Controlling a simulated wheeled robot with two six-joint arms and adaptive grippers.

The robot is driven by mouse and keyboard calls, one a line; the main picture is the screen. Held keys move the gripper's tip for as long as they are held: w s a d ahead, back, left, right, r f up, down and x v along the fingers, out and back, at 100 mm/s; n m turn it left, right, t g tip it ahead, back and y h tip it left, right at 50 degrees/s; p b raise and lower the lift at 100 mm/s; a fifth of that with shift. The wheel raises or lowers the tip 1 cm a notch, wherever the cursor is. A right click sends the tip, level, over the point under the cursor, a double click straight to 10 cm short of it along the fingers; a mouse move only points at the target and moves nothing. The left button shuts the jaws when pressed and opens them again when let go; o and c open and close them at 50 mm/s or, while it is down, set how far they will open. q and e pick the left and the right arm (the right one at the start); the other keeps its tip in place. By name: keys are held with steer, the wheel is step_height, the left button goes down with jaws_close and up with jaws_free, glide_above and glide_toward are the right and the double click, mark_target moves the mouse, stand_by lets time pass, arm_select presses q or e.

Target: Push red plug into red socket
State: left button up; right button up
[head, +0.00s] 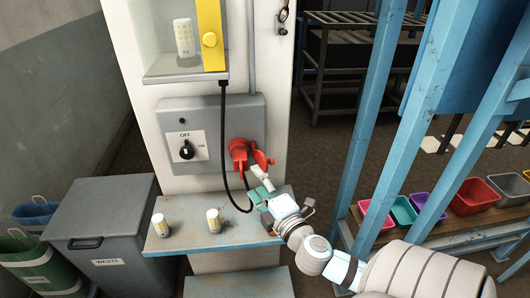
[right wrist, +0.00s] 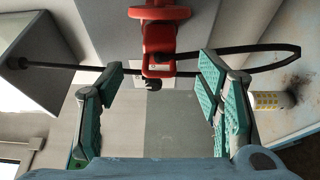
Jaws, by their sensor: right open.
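The red socket (head: 238,147) sits on the lower right of a grey switch panel, with a red flap (head: 263,159) swung out at its right. The red plug (head: 242,164) appears at the socket's mouth, its black cable hanging below in a loop. I cannot tell how deep the plug sits. In the right wrist view the red plug (right wrist: 158,62) shows ahead of the fingers, in line with the red body above it. My right gripper (head: 260,190) is open and empty just below the plug, its teal-padded fingers spread either side of the plug's line. My left gripper is out of view.
The grey panel (head: 170,115) carries an OFF switch. A ledge (head: 190,238) below holds two patterned white cups (head: 213,220) (head: 161,225). A grey waste bin (head: 100,225) stands left. Blue posts (head: 375,110) and a bench of coloured bins stand right.

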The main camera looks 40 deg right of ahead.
steer(key=v, duration=0.3)
steer(key=shift+s+a, duration=0.15)
steer(key=shift+s, duration=0.25)
